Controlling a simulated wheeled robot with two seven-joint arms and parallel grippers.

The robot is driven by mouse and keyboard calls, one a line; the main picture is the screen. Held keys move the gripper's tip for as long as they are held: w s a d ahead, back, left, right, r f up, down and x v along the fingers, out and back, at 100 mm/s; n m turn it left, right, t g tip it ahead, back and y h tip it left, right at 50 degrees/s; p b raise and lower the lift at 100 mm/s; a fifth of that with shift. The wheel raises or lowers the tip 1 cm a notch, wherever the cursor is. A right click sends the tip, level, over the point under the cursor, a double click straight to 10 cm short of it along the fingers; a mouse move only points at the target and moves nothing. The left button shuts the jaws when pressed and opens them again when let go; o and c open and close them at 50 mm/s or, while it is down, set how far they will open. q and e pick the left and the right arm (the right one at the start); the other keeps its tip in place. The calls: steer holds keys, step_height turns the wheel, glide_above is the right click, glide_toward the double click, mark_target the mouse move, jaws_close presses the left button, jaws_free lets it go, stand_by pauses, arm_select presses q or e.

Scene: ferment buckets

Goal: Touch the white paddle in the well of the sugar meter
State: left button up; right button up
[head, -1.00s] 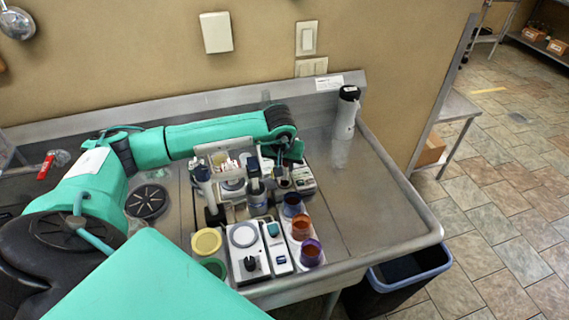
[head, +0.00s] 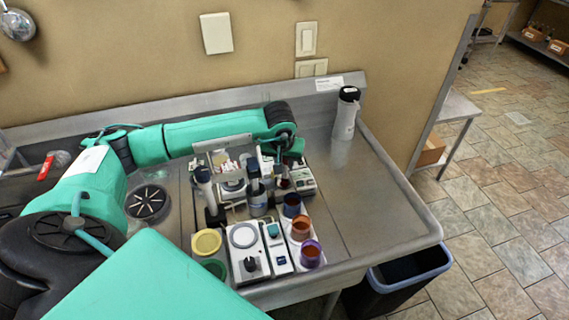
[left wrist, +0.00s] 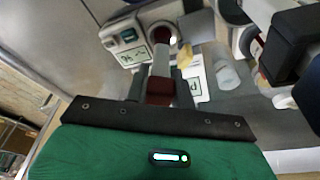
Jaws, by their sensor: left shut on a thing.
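My left gripper (head: 284,172) reaches down over the back of the group of devices on the steel counter. In the left wrist view my left gripper (left wrist: 160,88) is shut on the dark red grip of a paddle (left wrist: 161,62). The paddle's pale shaft points away from the gripper, and its dark red far end overlaps a round opening on a white device. This device, the sugar meter (left wrist: 128,42), has a small green display; it also shows in the head view (head: 304,186). Whether the paddle tip touches the well cannot be told. My right gripper is not in view.
Front devices (head: 246,250), orange (head: 301,226) and purple (head: 310,252) cups and a yellow-topped container (head: 206,242) stand close by. A white bottle with a black top (head: 345,115) stands behind. The counter's right side is clear.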

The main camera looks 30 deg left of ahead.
arm_select(q)
steer(key=shift+r+p, duration=0.6)
steer(key=shift+r, duration=1.7)
